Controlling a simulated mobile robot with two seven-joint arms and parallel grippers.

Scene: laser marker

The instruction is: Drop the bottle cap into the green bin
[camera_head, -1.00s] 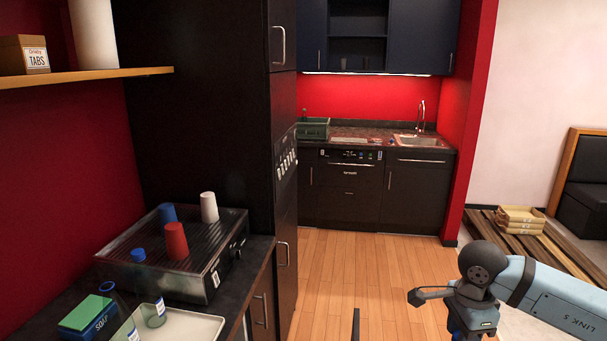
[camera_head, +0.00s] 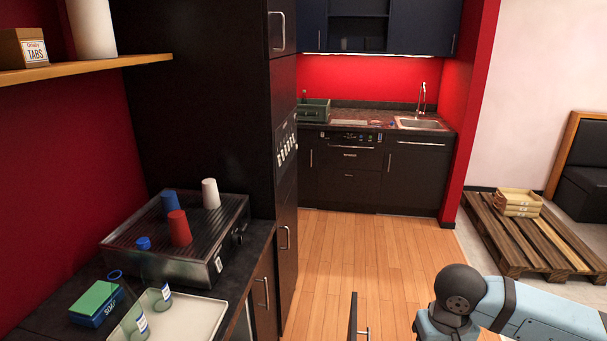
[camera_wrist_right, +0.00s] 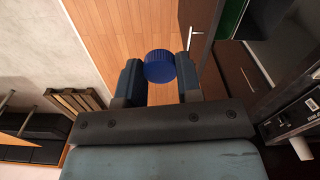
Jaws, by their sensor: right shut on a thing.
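A round blue ridged bottle cap (camera_wrist_right: 159,70) is between the fingertips of my right gripper (camera_wrist_right: 158,64) in the right wrist view. The gripper is shut on it and holds it above the wooden floor. A green surface (camera_wrist_right: 231,18) shows beside a dark cabinet door (camera_wrist_right: 199,35) at the top of that view; it may be the green bin, but only part of it shows. In the head view my right forearm is at the lower right, and its gripper is out of frame. My left gripper is not in view.
The open cabinet door (camera_head: 353,318) stands edge-on at the bottom of the head view. The left counter holds a metal machine with cups (camera_head: 179,228), a soap box with a green sponge (camera_head: 96,302) and a tray (camera_head: 205,318). The wooden floor (camera_head: 350,250) is clear.

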